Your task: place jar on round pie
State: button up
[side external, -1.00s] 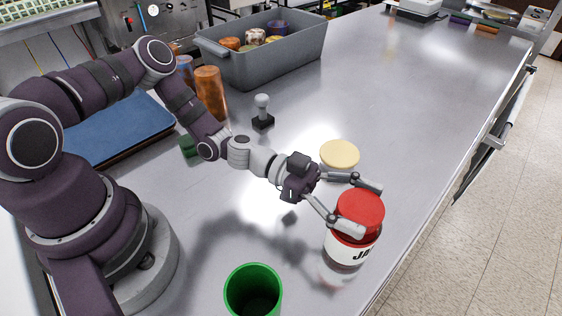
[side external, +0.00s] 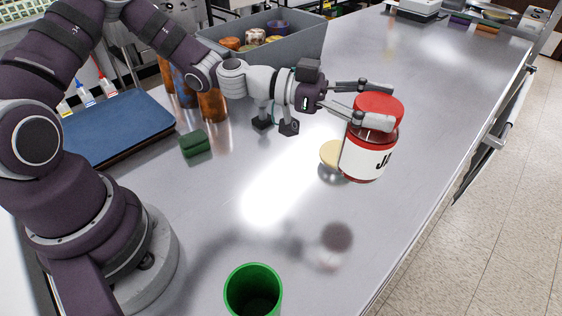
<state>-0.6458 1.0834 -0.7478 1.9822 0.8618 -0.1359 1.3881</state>
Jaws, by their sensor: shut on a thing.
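The jar (side external: 362,158) has a red lid and a white label with dark letters. My gripper (side external: 378,103) is shut on the jar just under its lid and holds it upright in the air above the counter. The round pie (side external: 329,153) is a pale yellow disc on the counter. It shows at the left of the jar, and the jar hides its right part. I cannot tell how high the jar is over the pie.
A green cup (side external: 253,291) stands open at the front. A green block (side external: 195,143) and a blue folder-like slab (side external: 112,133) lie at left. A grey bin (side external: 285,62) with several round items stands behind. The counter's right side (side external: 440,90) is clear.

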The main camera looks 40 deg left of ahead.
jog(key=w+a+r+n+t+y, duration=0.1)
jog(key=w+a+n+t+y, duration=0.35)
jog(key=w+a, duration=0.3)
notch_tip(320, 180, down, 8)
jog(key=shift+a+r+t+h, duration=0.15)
jog(key=shift+r+t+h, duration=0.1)
jog(key=shift+t+h, duration=0.1)
jog(key=shift+s+f+m, duration=0.1)
jog(key=shift+f+m, duration=0.05)
jog(key=shift+m, duration=0.1)
jog(key=o, duration=1.2)
jog(key=shift+o, duration=0.2)
